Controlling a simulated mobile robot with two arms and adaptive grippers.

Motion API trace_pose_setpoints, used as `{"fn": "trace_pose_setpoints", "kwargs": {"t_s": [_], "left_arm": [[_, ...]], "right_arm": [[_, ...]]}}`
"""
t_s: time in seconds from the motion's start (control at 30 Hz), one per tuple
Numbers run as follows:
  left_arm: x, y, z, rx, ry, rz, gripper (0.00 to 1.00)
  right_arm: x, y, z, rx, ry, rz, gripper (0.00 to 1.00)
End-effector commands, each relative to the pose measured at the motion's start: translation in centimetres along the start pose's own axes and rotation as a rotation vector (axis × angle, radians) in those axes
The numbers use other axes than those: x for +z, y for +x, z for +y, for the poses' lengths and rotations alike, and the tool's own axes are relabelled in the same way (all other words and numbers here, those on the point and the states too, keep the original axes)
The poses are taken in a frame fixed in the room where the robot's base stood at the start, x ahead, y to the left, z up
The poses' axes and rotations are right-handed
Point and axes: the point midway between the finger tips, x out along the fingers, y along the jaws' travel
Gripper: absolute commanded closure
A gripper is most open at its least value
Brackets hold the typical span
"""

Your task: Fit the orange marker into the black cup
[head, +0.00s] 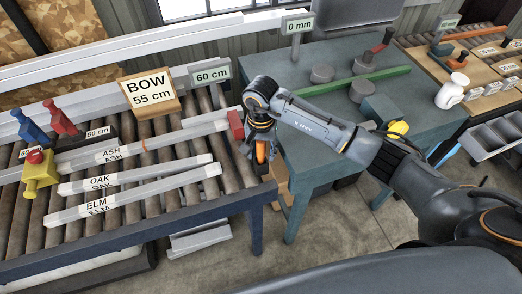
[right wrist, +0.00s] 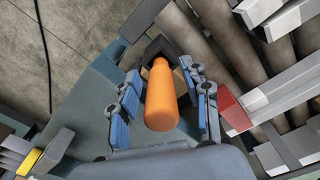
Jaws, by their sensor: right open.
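The orange marker (right wrist: 161,100) stands between the two blue-padded fingers of my right gripper (right wrist: 164,108) in the right wrist view. The fingers are open, with a gap on each side of it. Its far end meets a dark angular shape, apparently the black cup (right wrist: 152,48). I cannot tell how deep the marker sits in it. In the head view my right gripper (head: 259,148) points down by the left edge of the teal table, with the orange marker (head: 261,153) showing between its fingers. The cup is hidden there. My left gripper is not in view.
A roller conveyor (head: 230,186) with labelled bars and a red block (head: 235,124) lies close left of the gripper. The teal table (head: 318,147) holds grey discs, a green bar (head: 350,82) and a sign post.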

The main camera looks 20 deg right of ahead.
Motion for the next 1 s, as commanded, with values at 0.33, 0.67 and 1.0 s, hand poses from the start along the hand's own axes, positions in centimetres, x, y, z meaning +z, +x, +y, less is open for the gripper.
{"fn": "trace_pose_setpoints", "kwargs": {"t_s": [0.33,0.67,1.0], "left_arm": [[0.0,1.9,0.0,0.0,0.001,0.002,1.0],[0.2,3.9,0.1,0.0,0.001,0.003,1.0],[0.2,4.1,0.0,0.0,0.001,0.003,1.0]], "right_arm": [[-0.2,-4.5,-0.1,-0.003,-0.001,0.007,0.53],[-0.1,-10.8,-0.1,-0.002,0.0,0.004,0.53],[0.0,-12.3,0.0,0.0,0.0,-0.001,0.53]]}}
